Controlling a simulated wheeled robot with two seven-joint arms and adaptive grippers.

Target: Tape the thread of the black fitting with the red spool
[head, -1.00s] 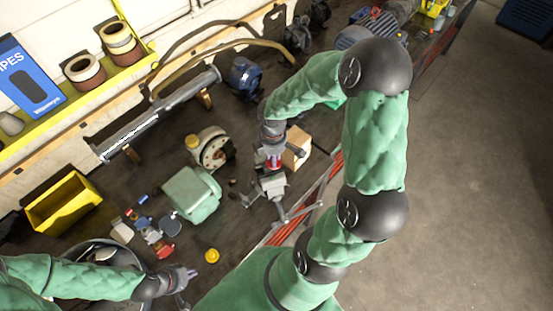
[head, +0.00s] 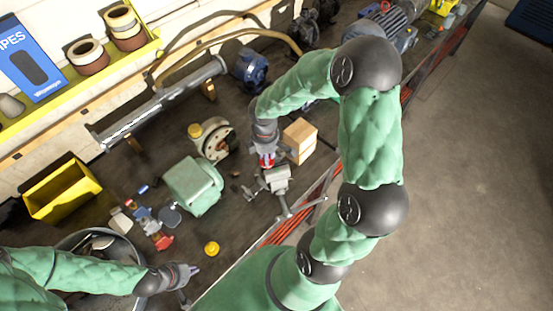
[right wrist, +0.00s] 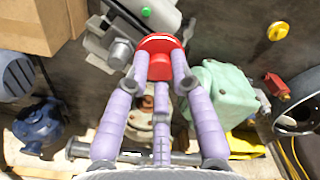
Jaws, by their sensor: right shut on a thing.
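The red spool (right wrist: 160,45) is held between the purple fingers of my right gripper (right wrist: 158,75) in the right wrist view. In the head view the spool (head: 267,160) shows as a small red patch below the right gripper (head: 266,153), close beside the grey vise (head: 275,181). The wrist view shows the vise (right wrist: 105,42) just behind and left of the spool. I cannot make out the black fitting or its thread; the spool and gripper may hide it. My left gripper (head: 185,274) is at the lower left, its finger opening unclear.
A cardboard box (head: 299,141) stands right of the vise. A green housing (head: 192,187), a round flanged part (head: 214,139) and small coloured parts lie to the left. A yellow bin (head: 62,190) stands at far left. The bench's front edge runs close by the vise.

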